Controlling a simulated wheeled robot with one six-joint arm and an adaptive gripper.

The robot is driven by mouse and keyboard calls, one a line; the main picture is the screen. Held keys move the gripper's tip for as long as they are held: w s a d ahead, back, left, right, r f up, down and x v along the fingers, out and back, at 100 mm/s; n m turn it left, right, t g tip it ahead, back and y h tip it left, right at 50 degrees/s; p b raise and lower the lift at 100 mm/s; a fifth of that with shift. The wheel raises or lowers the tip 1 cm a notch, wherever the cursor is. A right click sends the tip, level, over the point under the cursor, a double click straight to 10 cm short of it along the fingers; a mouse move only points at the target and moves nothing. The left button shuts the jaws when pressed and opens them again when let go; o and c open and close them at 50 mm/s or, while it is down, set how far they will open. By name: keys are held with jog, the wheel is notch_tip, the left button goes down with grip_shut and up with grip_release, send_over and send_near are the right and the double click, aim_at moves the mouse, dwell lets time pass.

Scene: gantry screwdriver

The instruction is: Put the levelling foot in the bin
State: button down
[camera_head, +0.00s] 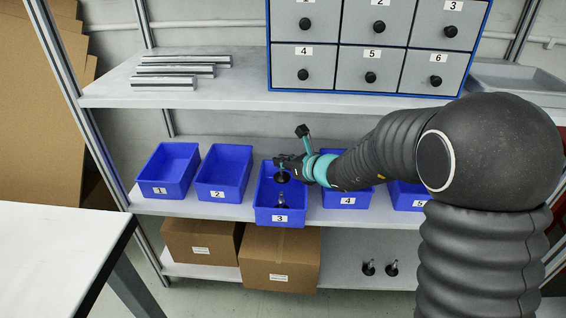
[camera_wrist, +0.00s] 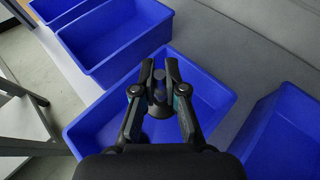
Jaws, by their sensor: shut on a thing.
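My gripper (camera_head: 290,163) is shut on a dark levelling foot (camera_head: 283,178) and holds it over the blue bin labelled 3 (camera_head: 280,219). In the wrist view the foot (camera_wrist: 159,92) sits between the two fingertips (camera_wrist: 160,78), with the bin (camera_wrist: 216,98) beneath. A second foot (camera_head: 283,202) stands inside bin 3 near its front. In the wrist view, my gripper hides most of the bin floor.
Blue bins 1 (camera_head: 169,171), 2 (camera_head: 223,174), 4 (camera_head: 346,198) and 5 (camera_head: 409,199) flank bin 3 on the shelf. Two more feet (camera_head: 369,268) (camera_head: 392,268) stand on the lower shelf beside cardboard boxes (camera_head: 279,259). A drawer cabinet (camera_head: 371,53) stands above.

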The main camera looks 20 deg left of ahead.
jog(key=shift+f+b, duration=0.75)
jog(key=shift+b, duration=0.05)
jog(key=c, duration=1.2)
grip_release()
jog(key=shift+c, duration=0.2)
jog(key=shift+r+p, duration=0.45)
jog(key=shift+p, duration=0.1)
jog(key=v, duration=1.2)
jog(key=shift+p, duration=0.35)
jog(key=shift+d+r, duration=0.1)
jog(key=shift+r, duration=0.05)
